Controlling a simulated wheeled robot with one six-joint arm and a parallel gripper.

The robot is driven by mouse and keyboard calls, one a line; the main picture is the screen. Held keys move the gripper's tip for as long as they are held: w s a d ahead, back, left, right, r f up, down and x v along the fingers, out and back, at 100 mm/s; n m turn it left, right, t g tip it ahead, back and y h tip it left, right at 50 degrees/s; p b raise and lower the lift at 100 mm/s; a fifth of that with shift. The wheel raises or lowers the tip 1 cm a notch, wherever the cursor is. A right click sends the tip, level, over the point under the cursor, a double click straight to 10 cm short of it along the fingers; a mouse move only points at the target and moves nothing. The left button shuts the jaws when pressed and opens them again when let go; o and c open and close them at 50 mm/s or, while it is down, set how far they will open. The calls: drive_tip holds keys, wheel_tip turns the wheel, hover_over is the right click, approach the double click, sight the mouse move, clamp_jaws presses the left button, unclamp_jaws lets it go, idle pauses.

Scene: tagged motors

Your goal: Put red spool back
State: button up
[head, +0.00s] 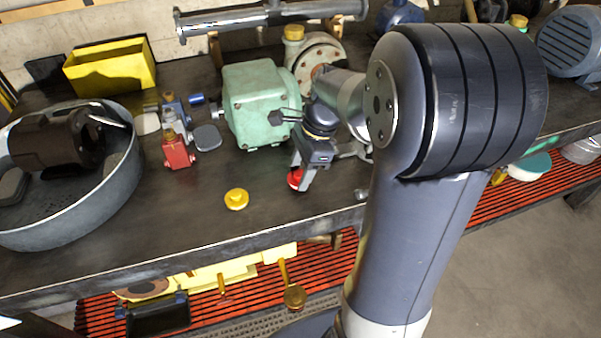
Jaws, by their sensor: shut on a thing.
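A red spool (295,180) is at the fingertips of my gripper (303,178), low over the dark workbench (265,220) near its front edge. The gripper points down and is shut on the red spool. Only part of the spool shows, and I cannot tell whether its underside touches the bench. A yellow spool (236,199) stands on the bench to the left of my gripper, apart from it.
A green motor housing (258,100) stands just behind my gripper. Red and blue small parts (177,150) stand left of it. A round grey tray (75,215) holds a dark motor at far left. A yellow bin (110,68) sits behind.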

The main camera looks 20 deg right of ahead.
drive_tip(key=shift+f, duration=0.45)
drive_tip(key=shift+f, duration=0.2)
drive_tip(key=o, duration=0.8)
drive_tip(key=p+v, duration=0.1)
drive_tip(key=v, duration=1.1)
drive_tip(key=shift+r, duration=0.2)
drive_tip(key=shift+f, duration=0.1)
